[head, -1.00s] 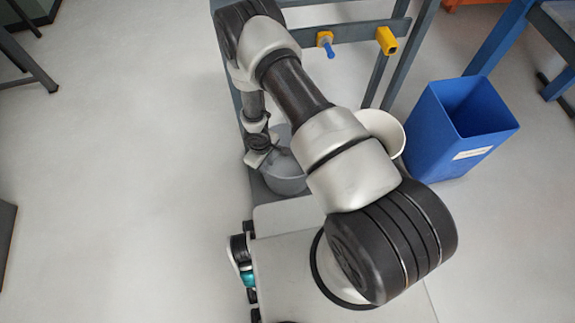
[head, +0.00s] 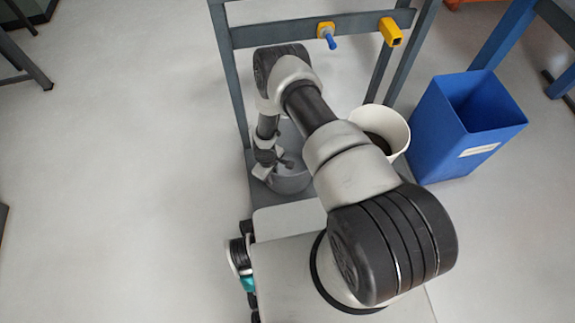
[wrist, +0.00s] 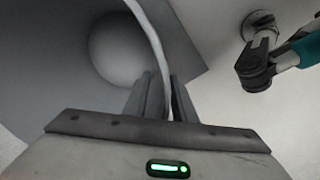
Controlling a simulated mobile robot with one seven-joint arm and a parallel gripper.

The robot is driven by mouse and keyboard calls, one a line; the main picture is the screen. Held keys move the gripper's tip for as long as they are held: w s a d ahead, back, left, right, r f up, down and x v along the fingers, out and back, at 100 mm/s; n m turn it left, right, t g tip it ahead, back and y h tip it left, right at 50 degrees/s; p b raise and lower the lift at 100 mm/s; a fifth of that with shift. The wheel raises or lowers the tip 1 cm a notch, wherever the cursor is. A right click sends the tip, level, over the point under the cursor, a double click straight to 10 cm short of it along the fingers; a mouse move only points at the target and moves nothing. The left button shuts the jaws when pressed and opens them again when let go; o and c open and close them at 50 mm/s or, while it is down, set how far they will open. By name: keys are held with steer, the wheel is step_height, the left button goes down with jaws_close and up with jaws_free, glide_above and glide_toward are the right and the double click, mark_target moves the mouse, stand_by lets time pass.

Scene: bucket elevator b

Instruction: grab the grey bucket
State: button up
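The grey bucket (head: 291,180) stands on the dark grey platform, partly hidden behind my arm in the head view. In the wrist view its curved wall and pale rim (wrist: 157,45) run down between my fingers. My gripper (wrist: 168,92) has one finger inside the bucket and one outside. The fingers are close together with the thin wall between them, so it looks shut on the rim. In the head view my gripper is at the bucket's left side.
A white bucket (head: 392,126) with dark contents stands to the right on the platform. A blue bin (head: 452,135) is on the floor further right. A grey frame with a crossbar (head: 275,34) rises behind, carrying yellow fittings (head: 391,32). The floor at left is clear.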

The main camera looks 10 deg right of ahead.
steer(key=shift+f, duration=0.6)
jaws_close()
steer(key=shift+r, duration=0.1)
stand_by(0.8)
